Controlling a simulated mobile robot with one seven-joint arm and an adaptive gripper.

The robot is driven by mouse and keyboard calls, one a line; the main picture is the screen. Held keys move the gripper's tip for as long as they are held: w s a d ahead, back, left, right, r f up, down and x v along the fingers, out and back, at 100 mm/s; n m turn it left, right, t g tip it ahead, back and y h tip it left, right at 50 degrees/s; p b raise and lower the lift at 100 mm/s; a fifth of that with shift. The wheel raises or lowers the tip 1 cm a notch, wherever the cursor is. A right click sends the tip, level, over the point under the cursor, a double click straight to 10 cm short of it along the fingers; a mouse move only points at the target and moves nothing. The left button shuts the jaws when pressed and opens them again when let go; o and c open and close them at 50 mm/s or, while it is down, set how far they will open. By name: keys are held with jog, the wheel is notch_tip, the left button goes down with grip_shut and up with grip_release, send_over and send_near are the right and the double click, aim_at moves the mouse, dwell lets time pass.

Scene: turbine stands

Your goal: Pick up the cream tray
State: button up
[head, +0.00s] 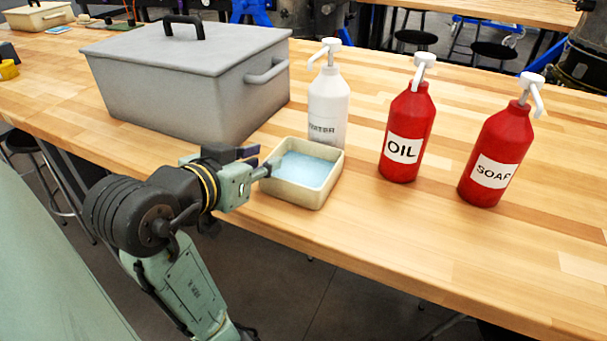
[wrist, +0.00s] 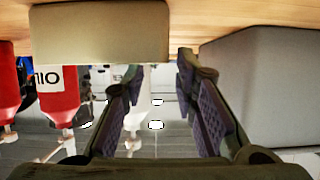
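The cream tray (head: 300,199) sits on the wooden table near its front edge. It is square and shallow, with a light blue surface inside. In the wrist view, which is upside down, its outer wall (wrist: 95,32) fills the upper left. My gripper (head: 266,170) is at the tray's left side in the head view, close to the rim. In the wrist view my gripper (wrist: 157,68) is open, its two fingers apart with nothing clamped between them. One finger overlaps the tray's wall edge; the other is past its side. I cannot tell whether they touch it.
A large grey lidded box (head: 170,95) stands left of and behind the tray. A white dispenser bottle (head: 328,105) stands just behind it. Red OIL (head: 403,125) and SOAP (head: 493,150) bottles stand to the right. The table's front right is clear.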

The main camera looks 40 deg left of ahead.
aim_at(269, 156)
jog(key=shift+a+p+x, duration=0.15)
jog(key=shift+p+x, duration=0.15)
jog(key=shift+x, duration=1.15)
jog(key=shift+a+p+x, duration=0.15)
jog(key=shift+p+x, duration=0.15)
jog(key=shift+x, duration=1.15)
jog(key=shift+c, duration=0.6)
grip_shut()
